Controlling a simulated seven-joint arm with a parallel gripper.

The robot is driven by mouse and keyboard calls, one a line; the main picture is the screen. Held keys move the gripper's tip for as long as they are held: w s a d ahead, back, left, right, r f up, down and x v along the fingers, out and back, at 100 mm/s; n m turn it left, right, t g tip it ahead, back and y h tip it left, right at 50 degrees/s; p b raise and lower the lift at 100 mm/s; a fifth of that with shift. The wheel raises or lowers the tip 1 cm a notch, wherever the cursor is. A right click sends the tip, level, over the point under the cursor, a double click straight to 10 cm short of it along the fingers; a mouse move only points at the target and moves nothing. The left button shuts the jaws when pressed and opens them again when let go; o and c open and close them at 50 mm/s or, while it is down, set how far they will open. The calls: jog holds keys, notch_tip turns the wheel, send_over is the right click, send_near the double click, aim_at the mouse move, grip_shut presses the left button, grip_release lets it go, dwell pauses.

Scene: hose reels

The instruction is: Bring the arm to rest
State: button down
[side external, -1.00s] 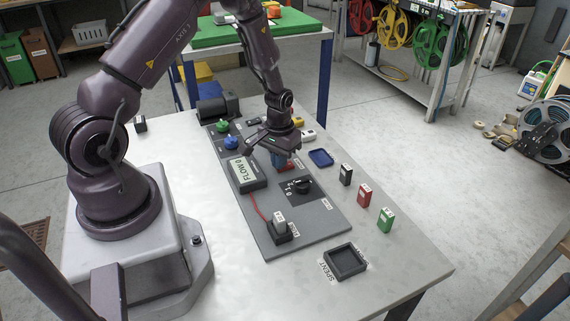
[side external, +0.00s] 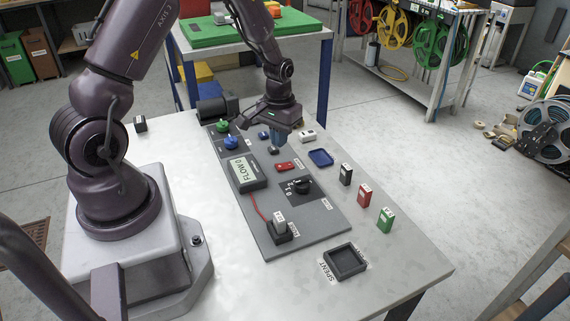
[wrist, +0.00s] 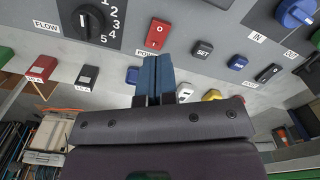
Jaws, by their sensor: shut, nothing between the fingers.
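My gripper (side external: 281,140) hangs above the far part of the grey control panel (side external: 318,220). Its blue fingers are together with nothing between them; they also show in the wrist view (wrist: 157,76). The red power rocker (side external: 286,166) is uncovered on the panel, apart from the fingers. It shows just beyond the fingertips in the wrist view (wrist: 157,34). The black flow dial (side external: 302,186) is on the panel, nearer the camera. The display (side external: 246,171) reads FLOW 0.
A black SPENT tray (side external: 345,261) lies at the front. A red cable runs to a black socket (side external: 280,230).

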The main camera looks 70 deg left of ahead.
dwell(0.3)
jog(key=shift+s+d, duration=0.15)
jog(key=shift+s, duration=0.2)
jog(key=s+d+r+m+t, duration=0.2)
jog(key=s+d+r, duration=0.2)
jog(key=r, duration=0.4)
jog(key=s+d+r+m+t, duration=0.1)
jog(key=s+d+r+m, duration=0.1)
jog(key=s+d+r, duration=0.3)
jog(key=s+d+r+m+t, duration=0.2)
jog(key=s+d+r, duration=0.3)
jog(key=r, duration=0.8)
jog(key=shift+d+r+t, duration=0.15)
jog(key=shift+d+t, duration=0.15)
jog(key=shift+d, duration=0.8)
